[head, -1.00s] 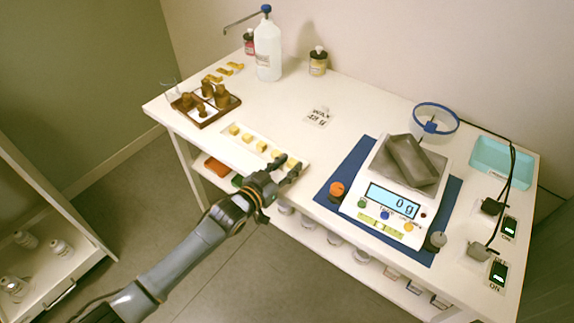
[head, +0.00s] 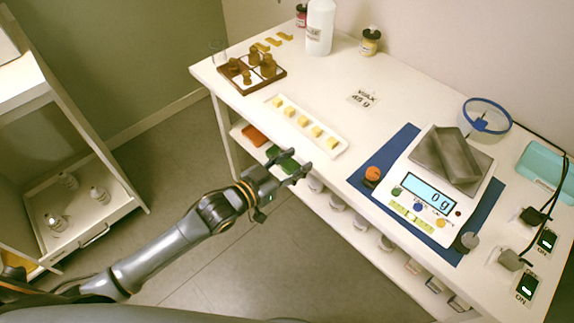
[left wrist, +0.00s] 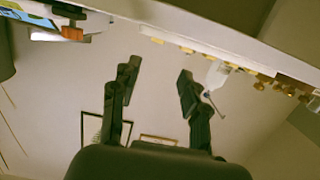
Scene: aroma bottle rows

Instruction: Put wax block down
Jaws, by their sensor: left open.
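Several pale yellow wax blocks (head: 303,121) sit in a spaced row in a long white tray (head: 336,152) on the table, in the head view. The block nearest the front (head: 332,143) is at the tray's right end. My left gripper (head: 291,161) is open and empty, off the table's front edge, apart from the tray. In the left wrist view, its two fingers (left wrist: 158,77) are spread with nothing between them; the table edge runs above. My right gripper is not in view.
A scale (head: 429,190) reading 0 g, with a grey metal vessel (head: 452,154) on it, stands on a blue mat (head: 384,146). A brown wooden tray (head: 277,77) with small bottles is at the back left. The table's middle is clear around the wax label (head: 363,98).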

